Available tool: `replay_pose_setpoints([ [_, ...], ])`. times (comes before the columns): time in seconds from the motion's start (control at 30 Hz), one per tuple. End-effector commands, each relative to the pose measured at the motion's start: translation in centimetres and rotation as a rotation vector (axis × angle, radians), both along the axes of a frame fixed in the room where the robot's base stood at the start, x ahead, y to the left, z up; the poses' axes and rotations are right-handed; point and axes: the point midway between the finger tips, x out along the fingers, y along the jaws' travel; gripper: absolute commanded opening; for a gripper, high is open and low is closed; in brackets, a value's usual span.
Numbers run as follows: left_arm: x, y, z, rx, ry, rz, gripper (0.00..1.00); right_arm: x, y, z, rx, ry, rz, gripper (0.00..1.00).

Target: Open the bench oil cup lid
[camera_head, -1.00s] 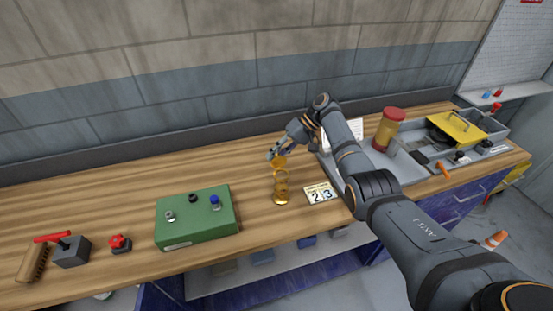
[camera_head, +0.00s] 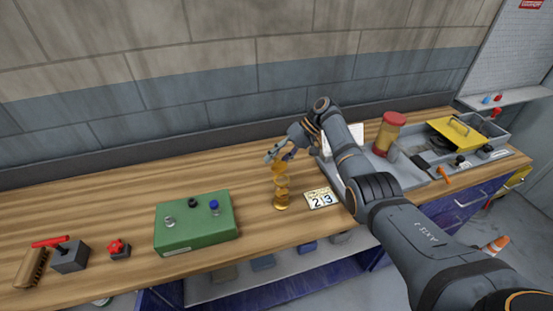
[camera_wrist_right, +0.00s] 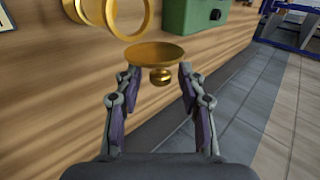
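The brass oil cup (camera_head: 281,197) stands on the bench in the head view, right of the green box. Its round lid (camera_head: 279,168) shows above the cup body, just below my right gripper (camera_head: 278,157). In the right wrist view the lid (camera_wrist_right: 153,54) is a shallow brass disc with a small knob (camera_wrist_right: 160,77). The knob lies between the spread fingertips of my right gripper (camera_wrist_right: 158,77), with gaps on both sides. Brass rings of the cup (camera_wrist_right: 120,14) show at the upper left, visually apart from the lid. My left gripper is out of view.
The green box (camera_head: 195,222) with knobs is left of the cup. A number card (camera_head: 320,198) lies right of it. A grey tray (camera_head: 402,173) and a red-capped jar (camera_head: 388,134) stand further right. A red valve knob (camera_head: 118,249) is far left.

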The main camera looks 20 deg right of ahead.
Motion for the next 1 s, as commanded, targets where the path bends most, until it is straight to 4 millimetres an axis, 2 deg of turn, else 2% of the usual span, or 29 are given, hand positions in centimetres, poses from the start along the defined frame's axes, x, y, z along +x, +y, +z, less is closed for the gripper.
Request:
replay_pose_setpoints([
  [0.4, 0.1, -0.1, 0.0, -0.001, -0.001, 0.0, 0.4, 0.2, -6.4, 6.4, -0.001, -0.003, -0.003, 0.4],
  [0.5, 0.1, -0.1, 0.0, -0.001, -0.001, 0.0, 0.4, 0.2, -7.5, 7.5, 0.0, -0.002, -0.004, 0.4],
  [0.67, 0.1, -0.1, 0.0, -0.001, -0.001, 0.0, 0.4, 0.2, -8.3, 8.3, 0.0, -0.001, -0.001, 0.4],
  [1.0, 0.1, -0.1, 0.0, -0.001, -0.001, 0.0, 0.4, 0.2, -8.4, 8.4, 0.0, -0.001, -0.001, 0.4],
])
